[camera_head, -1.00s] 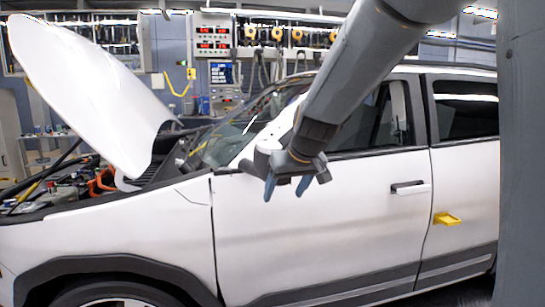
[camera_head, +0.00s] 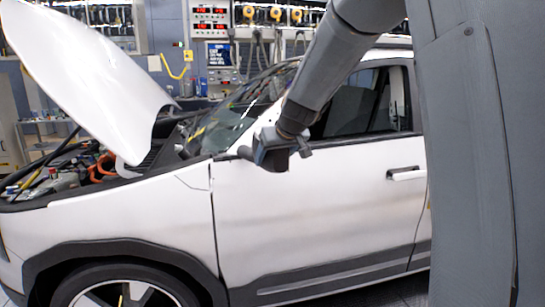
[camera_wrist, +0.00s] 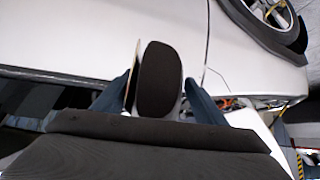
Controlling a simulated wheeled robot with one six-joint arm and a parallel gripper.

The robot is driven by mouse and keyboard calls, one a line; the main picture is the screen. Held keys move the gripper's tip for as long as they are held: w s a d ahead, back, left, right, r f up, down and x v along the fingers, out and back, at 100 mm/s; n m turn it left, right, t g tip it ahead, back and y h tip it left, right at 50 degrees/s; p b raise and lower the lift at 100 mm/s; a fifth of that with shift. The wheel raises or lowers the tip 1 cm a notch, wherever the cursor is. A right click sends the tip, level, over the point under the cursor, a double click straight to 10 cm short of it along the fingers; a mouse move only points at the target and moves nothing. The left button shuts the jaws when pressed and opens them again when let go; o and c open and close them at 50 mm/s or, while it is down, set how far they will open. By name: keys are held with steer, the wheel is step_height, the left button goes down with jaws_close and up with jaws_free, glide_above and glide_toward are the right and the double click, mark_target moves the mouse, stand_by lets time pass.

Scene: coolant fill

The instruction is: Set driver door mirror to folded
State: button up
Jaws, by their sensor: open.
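The driver door mirror (camera_wrist: 160,80) is a dark rounded shape with a pale edge in the wrist view, standing out from the white door. My gripper (camera_wrist: 158,80) is open, with one blue-grey finger on each side of the mirror. Gaps seem to remain, but I cannot tell whether either finger touches it. In the head view my gripper (camera_head: 268,154) is at the front of the driver window, by the mirror's place. My arm and gripper largely hide the mirror there, so its fold angle is unclear.
The white car door (camera_head: 300,215) fills the middle, with its handle (camera_head: 406,173) to the right. The raised hood (camera_head: 85,75) and open engine bay (camera_head: 60,175) are at left. A wall panel with red displays (camera_head: 210,20) stands behind.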

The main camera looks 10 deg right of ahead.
steer(key=c, duration=1.5)
